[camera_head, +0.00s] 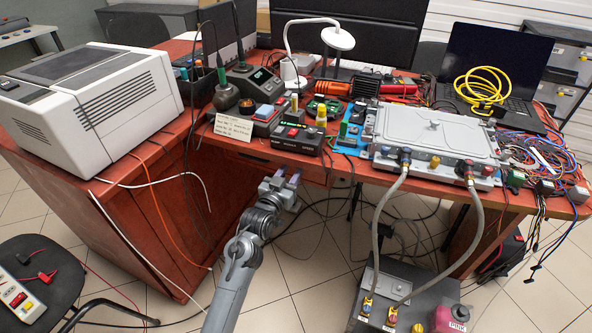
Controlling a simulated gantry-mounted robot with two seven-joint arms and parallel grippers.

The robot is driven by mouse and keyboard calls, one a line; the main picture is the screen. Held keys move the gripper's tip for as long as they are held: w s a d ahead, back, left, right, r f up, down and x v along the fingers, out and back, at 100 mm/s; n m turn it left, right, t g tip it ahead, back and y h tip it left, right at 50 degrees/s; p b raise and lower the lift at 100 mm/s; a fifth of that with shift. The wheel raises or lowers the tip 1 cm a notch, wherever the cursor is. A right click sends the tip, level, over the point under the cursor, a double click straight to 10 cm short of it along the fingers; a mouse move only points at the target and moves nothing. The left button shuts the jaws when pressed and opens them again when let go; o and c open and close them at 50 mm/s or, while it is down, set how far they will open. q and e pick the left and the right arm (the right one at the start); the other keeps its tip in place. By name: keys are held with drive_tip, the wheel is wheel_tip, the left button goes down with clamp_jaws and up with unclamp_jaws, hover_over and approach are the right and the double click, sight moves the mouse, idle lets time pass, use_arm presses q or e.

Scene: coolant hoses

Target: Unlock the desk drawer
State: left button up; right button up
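The red-brown desk (330,172) crosses the view. Its drawer front appears as a shallow panel (240,151) under the front edge, and the drawer looks closed. My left gripper (287,175) is just in front of this panel, pointing at it. Its two fingers look apart, with nothing clearly seen between them. Whether the fingertips touch the drawer front cannot be told. The lock and any key are not visible; the gripper covers part of the panel. My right gripper is not in view.
Above the drawer stand a paper note (234,127) and a small black device (297,138). A grey metal case (434,135) with hoses is to the right, leading to a box (392,292) on the floor. A white machine (92,98) stands left. Cables hang below the desk.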

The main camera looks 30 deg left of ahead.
use_arm(q)
drive_tip(key=shift+w+a+b, duration=0.2)
drive_tip(key=shift+w+b, duration=0.3)
drive_tip(key=shift+w, duration=0.6)
drive_tip(key=shift+w+a+b, duration=0.15)
drive_tip(key=shift+w+b, duration=0.3)
drive_tip(key=shift+w, duration=0.6)
clamp_jaws()
